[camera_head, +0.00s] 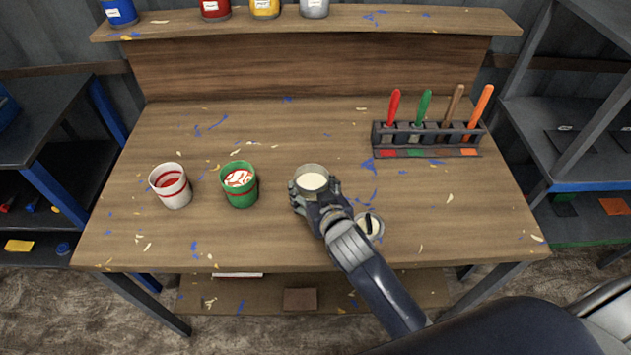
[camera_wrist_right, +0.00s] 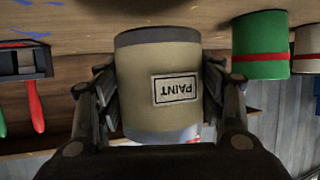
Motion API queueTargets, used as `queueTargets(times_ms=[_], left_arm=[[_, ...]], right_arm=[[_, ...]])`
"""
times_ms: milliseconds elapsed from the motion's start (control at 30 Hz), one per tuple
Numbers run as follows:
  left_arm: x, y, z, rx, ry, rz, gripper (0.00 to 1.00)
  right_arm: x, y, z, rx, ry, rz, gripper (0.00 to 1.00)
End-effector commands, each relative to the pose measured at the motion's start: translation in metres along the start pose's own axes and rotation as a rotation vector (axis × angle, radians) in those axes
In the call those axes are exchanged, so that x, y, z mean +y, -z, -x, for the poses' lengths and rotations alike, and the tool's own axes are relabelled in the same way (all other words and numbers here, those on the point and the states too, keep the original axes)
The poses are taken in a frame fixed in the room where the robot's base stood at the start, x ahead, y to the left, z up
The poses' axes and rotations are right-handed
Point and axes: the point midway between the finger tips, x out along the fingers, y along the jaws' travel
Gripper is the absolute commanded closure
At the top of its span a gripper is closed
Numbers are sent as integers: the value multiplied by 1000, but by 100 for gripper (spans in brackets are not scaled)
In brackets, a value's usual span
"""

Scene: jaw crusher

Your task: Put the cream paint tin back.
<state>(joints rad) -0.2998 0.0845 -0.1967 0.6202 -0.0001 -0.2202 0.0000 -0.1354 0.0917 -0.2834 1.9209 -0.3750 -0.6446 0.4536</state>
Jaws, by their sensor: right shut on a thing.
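The cream paint tin (camera_head: 312,180) is in my right gripper (camera_head: 315,197) over the middle of the workbench. In the right wrist view the tin (camera_wrist_right: 158,88) fills the space between the two fingers of the right gripper (camera_wrist_right: 160,95), and its PAINT label shows upside down. In the head view the tin is open at the top, with cream paint inside. I cannot tell whether its base touches the bench. A round lid-like piece (camera_head: 369,225) with a dark bar on it lies beside my right wrist. My left gripper is not in view.
The raised shelf (camera_head: 440,19) at the back holds blue (camera_head: 120,12), red (camera_head: 215,9), yellow (camera_head: 265,8) and grey tins (camera_head: 314,8); its right part is bare. A white tin (camera_head: 171,187) and green tin (camera_head: 239,186) stand left. A tool rack (camera_head: 428,139) stands back right.

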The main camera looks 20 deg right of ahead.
Motion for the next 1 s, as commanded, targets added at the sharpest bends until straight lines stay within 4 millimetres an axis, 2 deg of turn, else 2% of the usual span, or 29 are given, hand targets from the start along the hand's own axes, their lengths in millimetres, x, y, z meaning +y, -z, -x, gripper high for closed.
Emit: queueTargets(times_ms=[33,100,233,333,600,967,1000], left_arm=[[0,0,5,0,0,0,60],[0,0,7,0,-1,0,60],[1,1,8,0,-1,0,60],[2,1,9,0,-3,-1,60],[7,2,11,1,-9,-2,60],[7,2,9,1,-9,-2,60],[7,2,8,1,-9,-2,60]], right_arm=[[6,8,-10,5,0,5,79],[13,10,-21,4,0,3,79],[19,13,-35,3,1,1,79],[21,10,-39,1,1,0,79],[21,-19,-51,1,2,0,79],[20,-24,-52,2,2,-1,79],[21,-26,-52,-2,1,-1,35]])
